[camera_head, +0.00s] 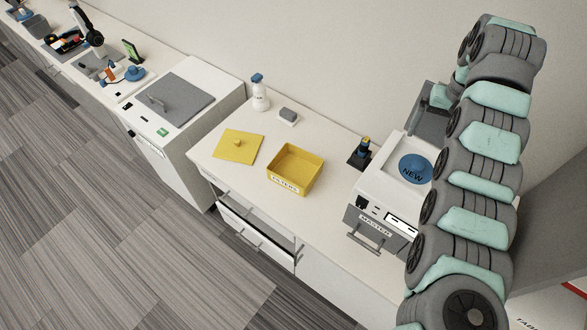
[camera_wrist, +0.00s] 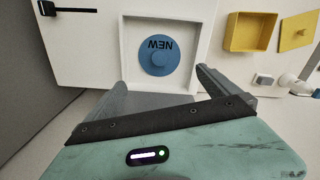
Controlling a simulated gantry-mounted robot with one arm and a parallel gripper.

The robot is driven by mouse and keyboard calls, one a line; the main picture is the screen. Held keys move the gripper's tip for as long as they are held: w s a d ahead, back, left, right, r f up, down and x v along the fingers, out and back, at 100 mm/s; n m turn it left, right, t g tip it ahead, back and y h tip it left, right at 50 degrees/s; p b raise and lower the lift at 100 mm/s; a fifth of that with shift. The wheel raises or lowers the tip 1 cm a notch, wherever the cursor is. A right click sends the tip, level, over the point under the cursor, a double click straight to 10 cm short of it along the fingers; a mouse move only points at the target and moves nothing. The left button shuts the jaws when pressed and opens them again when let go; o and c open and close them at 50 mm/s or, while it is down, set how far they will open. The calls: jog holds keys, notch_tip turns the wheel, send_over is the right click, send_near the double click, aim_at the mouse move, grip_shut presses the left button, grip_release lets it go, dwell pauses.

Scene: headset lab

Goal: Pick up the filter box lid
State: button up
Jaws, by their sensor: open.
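The yellow filter box lid (camera_head: 231,150) lies flat on the white counter, with a small yellow knob on top. It is left of the open yellow box (camera_head: 294,184), which has a label on its front. In the wrist view, the lid (camera_wrist: 289,40) is at the upper right, beside the box (camera_wrist: 236,47). My gripper (camera_head: 431,112) is at the right in the head view, by the white machine and well away from the lid. In the wrist view my gripper (camera_wrist: 166,72) has its fingers spread, with nothing held between them.
The white machine (camera_head: 368,187) stands right of the box, with a blue disc (camera_head: 415,168) marked NEW in its top recess. A small dark bottle (camera_head: 361,151), a white bottle (camera_head: 260,97) and a small grey block (camera_head: 289,115) stand along the counter's back. A drawer (camera_head: 256,236) below is partly open.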

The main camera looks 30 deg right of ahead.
jog(key=shift+c, duration=0.2)
dwell(0.3)
jog(key=c, duration=1)
jog(key=shift+c, duration=0.2)
jog(key=shift+f, duration=0.1)
